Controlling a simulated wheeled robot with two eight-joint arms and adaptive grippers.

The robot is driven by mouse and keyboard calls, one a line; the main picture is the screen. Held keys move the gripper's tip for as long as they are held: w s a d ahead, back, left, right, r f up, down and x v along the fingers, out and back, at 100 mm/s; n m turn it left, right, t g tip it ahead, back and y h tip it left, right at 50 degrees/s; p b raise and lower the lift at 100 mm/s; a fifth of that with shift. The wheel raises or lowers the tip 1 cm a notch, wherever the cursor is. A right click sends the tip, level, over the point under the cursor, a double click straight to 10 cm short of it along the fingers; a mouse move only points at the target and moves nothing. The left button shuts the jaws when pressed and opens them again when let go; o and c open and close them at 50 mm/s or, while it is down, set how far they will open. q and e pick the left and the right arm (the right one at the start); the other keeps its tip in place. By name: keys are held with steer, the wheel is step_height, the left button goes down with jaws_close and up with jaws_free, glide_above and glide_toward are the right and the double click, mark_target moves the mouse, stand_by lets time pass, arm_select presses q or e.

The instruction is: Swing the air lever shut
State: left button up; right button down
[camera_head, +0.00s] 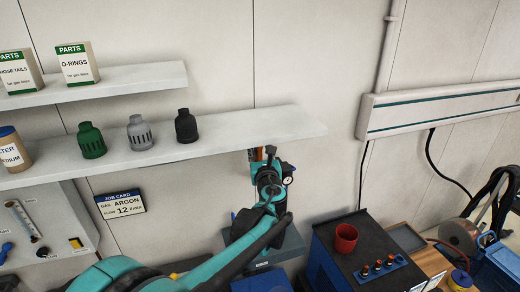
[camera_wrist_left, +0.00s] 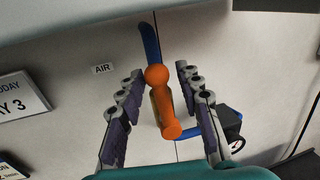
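The air lever (camera_wrist_left: 164,103) is orange with a round knob at its upper end in the left wrist view. It runs slightly slanted across a brass-coloured body, mostly hidden behind it. My left gripper (camera_wrist_left: 158,88) is open, with one finger on each side of the lever and a visible gap to both. In the head view my left gripper (camera_head: 270,153) is below the right end of the lower shelf and hides most of the air fitting. A white "AIR" label (camera_wrist_left: 103,69) is on the wall left of the lever. My right gripper is not in view.
A round gauge (camera_head: 288,180) sits right beside my left gripper. The lower shelf (camera_head: 230,137) with several nozzle-like caps is just above. A red cup (camera_head: 346,238) stands on a dark cabinet to the right. A job card (camera_head: 120,204) hangs on the wall at left.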

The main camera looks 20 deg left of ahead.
arm_select(q)
steer(key=shift+a, duration=0.1)
jaws_close()
stand_by(0.4)
steer(key=s+a+f+n+y+b, duration=0.1)
steer(key=a+f+n+y+b, duration=0.1)
steer(key=n+b, duration=0.3)
steer(key=s+a+f+n+y+b, duration=0.2)
steer(key=f+n+b, duration=0.3)
steer(key=n, duration=0.9)
steer(key=shift+s+a, duration=0.3)
steer(key=shift+a, duration=0.35)
steer(key=shift+n, duration=0.4)
